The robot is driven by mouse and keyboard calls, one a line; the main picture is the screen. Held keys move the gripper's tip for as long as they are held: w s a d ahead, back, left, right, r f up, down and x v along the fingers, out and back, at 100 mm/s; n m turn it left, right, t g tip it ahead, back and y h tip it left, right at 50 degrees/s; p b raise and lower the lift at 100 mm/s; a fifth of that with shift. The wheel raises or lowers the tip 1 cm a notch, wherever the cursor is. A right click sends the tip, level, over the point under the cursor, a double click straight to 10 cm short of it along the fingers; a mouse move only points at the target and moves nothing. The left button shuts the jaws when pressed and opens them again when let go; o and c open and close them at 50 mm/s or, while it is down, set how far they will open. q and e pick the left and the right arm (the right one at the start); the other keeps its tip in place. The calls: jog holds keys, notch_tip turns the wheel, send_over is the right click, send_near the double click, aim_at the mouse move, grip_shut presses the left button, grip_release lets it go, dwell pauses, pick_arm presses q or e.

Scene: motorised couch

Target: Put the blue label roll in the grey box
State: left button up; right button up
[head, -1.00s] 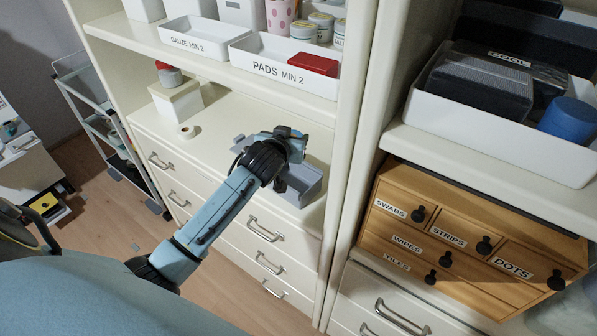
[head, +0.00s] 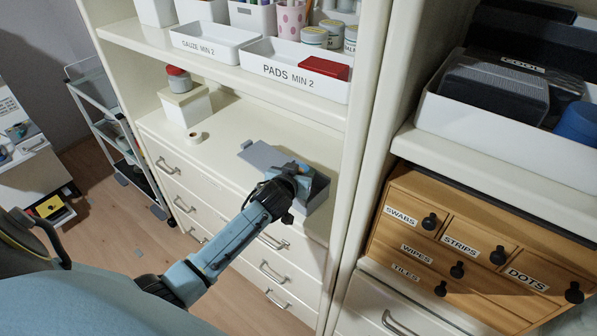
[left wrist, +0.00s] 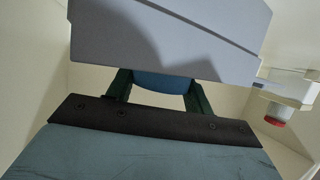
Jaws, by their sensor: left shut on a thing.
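The grey box (head: 318,192) stands on the cabinet counter with its grey lid (head: 262,155) open to the left. My left gripper (head: 298,180) is at the box opening in the head view, and its fingertips are hard to make out there. In the left wrist view, my left gripper (left wrist: 160,88) is shut on the blue label roll (left wrist: 162,83), which shows as a blue curved piece between the dark fingers. A grey panel of the box (left wrist: 170,35) covers part of the roll and the fingertips. My right gripper is in neither view.
A shelf with white trays (head: 290,72) hangs above. A cabinet upright (head: 362,130) stands right of the grey box. The counter's middle is clear.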

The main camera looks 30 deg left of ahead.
pick_arm(q)
jog(key=shift+f+b, duration=0.3)
jog(key=shift+f, duration=0.3)
jog(key=o, duration=0.9)
jog(key=shift+o, duration=0.2)
jog(key=shift+r, duration=0.1)
jog(key=shift+r, duration=0.15)
jog(key=p+v, duration=0.2)
jog(key=v, duration=1)
jog(key=shift+r, duration=0.4)
jog(key=shift+f, duration=0.15)
